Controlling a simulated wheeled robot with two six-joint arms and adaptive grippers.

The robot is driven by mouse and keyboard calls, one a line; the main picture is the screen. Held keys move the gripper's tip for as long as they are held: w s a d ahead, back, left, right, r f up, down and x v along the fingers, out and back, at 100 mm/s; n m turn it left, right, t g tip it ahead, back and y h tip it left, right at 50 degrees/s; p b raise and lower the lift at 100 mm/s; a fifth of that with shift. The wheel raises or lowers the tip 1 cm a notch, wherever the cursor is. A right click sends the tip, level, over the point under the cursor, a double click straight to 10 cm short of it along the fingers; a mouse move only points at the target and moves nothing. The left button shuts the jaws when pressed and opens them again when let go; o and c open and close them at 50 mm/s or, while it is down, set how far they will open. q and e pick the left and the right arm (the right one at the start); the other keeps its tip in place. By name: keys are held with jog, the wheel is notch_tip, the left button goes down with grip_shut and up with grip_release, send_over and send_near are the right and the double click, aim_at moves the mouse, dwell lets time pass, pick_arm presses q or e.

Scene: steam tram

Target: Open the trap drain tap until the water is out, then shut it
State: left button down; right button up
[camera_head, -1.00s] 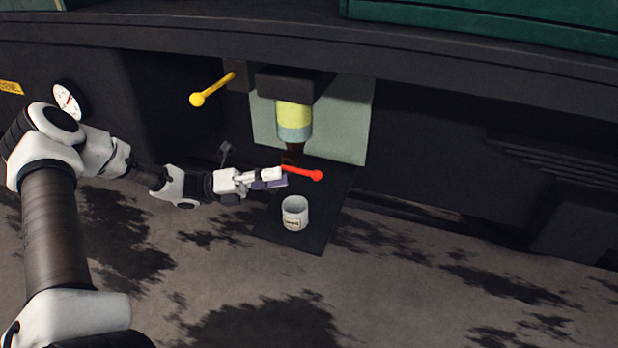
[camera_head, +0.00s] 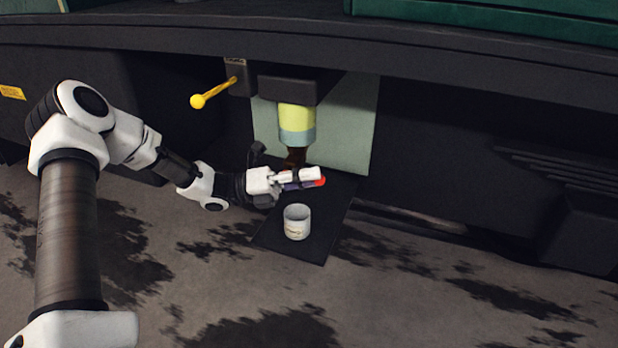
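The trap (camera_head: 296,120) hangs under a dark block, with a yellow upper part and a blue-grey lower band. A white-grey cup (camera_head: 297,222) stands upright below the tap on a dark mat (camera_head: 317,246). My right gripper is out of view.
A yellow-knobbed lever (camera_head: 212,93) sticks out to the left of the trap. A pale green panel (camera_head: 349,128) is behind it. The dark tram body (camera_head: 440,160) runs above and to the right. The ground in front is clear.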

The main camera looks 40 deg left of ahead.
pick_arm(q)
jog(key=shift+r+g+p, duration=0.1)
jog(key=shift+g+p, duration=0.2)
jog(key=shift+p, duration=0.4)
jog(key=f+g+y+p, duration=0.1)
jog(key=p, duration=0.3)
jog(key=f+m+g+y+p, duration=0.1)
jog(key=y+p, duration=0.1)
jog(key=p, duration=0.2)
jog(key=f+m+y+p, duration=0.1)
jog(key=y+p, duration=0.1)
jog(key=p, duration=0.2)
jog(key=shift+s+a+g, duration=0.1)
jog(key=shift+a+g, duration=0.3)
jog(key=c, duration=1.2)
grip_release()
